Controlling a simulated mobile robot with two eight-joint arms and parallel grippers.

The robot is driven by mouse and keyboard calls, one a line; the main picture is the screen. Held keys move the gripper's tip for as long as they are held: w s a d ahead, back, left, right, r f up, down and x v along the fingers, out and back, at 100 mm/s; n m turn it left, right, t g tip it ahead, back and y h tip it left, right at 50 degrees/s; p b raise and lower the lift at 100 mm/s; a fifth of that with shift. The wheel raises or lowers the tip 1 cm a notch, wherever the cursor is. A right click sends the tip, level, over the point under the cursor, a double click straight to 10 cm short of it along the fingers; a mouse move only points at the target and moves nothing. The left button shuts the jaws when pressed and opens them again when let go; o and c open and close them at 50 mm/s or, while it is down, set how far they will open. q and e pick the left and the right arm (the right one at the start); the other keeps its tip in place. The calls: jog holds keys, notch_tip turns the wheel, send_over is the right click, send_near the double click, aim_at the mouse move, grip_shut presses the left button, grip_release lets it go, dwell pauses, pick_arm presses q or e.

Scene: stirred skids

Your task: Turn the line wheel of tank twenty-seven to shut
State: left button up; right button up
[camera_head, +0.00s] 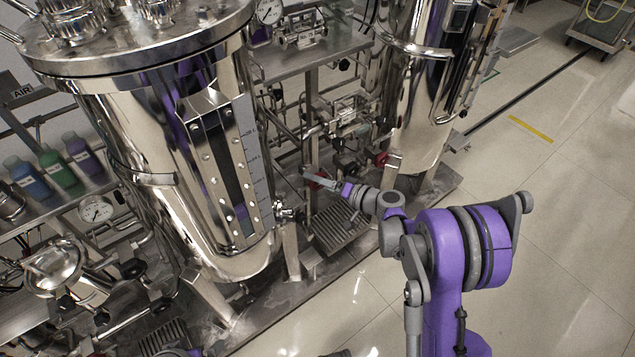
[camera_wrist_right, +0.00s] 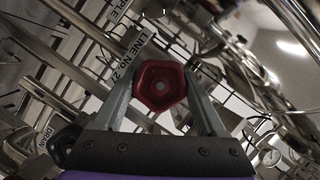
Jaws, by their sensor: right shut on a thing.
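A red, lobed line wheel (camera_wrist_right: 160,86) sits between the two grey fingers of my right gripper (camera_wrist_right: 161,92) in the right wrist view. The fingers are shut on its rim from both sides. In the head view my right gripper (camera_head: 318,179) reaches left into the pipework between two steel tanks, the near one (camera_head: 150,140) and the far one (camera_head: 410,100). The wheel is mostly hidden there. My left gripper does not show.
Another red handle (camera_head: 381,159) sits by the far tank's base. A black knob (camera_wrist_right: 66,138) near a "DRAIN" plate is left of my gripper in the wrist view. Pipes and gauges crowd the skid. Bottles (camera_head: 55,168) stand at the left.

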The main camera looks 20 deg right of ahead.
jog(key=m+y+b, duration=0.1)
jog(key=m, duration=0.2)
jog(key=shift+f+t+y+b, duration=0.1)
jog(key=shift+t+y+b, duration=0.2)
jog(key=shift+y, duration=0.1)
jog(key=shift+m+t+y+b, duration=0.3)
jog(key=shift+m+t+b, duration=0.15)
jog(key=shift+m, duration=0.85)
jog(key=o, duration=1.3)
jog(key=shift+d, duration=0.1)
jog(key=p+v, duration=0.1)
jog(key=v, duration=0.9)
jog(key=shift+s+d, duration=0.25)
jog(key=shift+d, duration=0.05)
